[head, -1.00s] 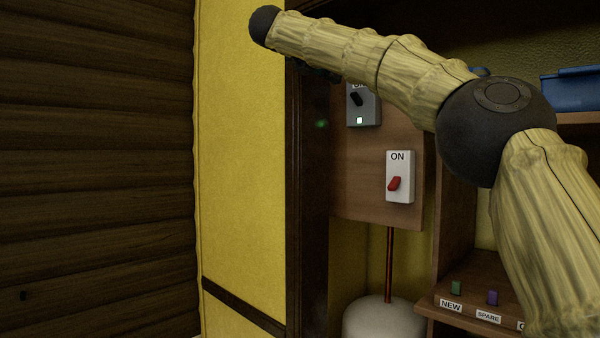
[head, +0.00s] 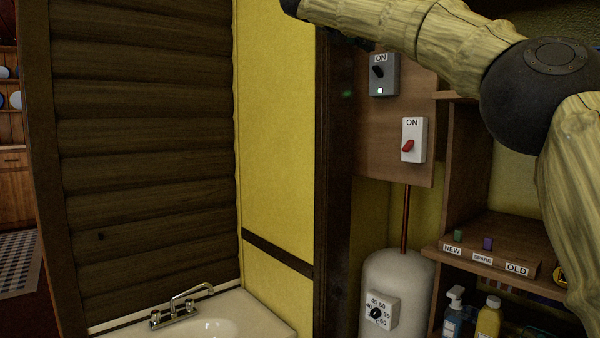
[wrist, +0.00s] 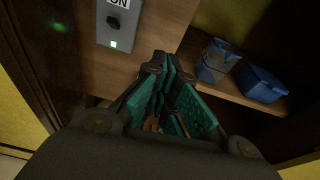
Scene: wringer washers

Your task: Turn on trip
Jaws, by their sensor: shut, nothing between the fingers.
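A grey switch box (head: 384,76) marked ON, with a black lever and a small lit green square, is on a wooden panel. It also shows in the wrist view (wrist: 119,25). Below it is a white switch box (head: 414,140) marked ON with a tilted red lever (head: 408,146). I see no label reading "trip" on either. My gripper (wrist: 170,66) has teal pads and is shut and empty. In the wrist view it is right of and below the grey box, apart from it. In the head view my arm mostly hides it.
A white tank (head: 398,275) with a dial stands below the panel. Shelves at right hold small labelled blocks (head: 488,243) and bottles (head: 489,318). A blue box (wrist: 262,84) is on a shelf. A dark post (head: 333,150) edges the panel, and a sink (head: 225,322) is at lower left.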

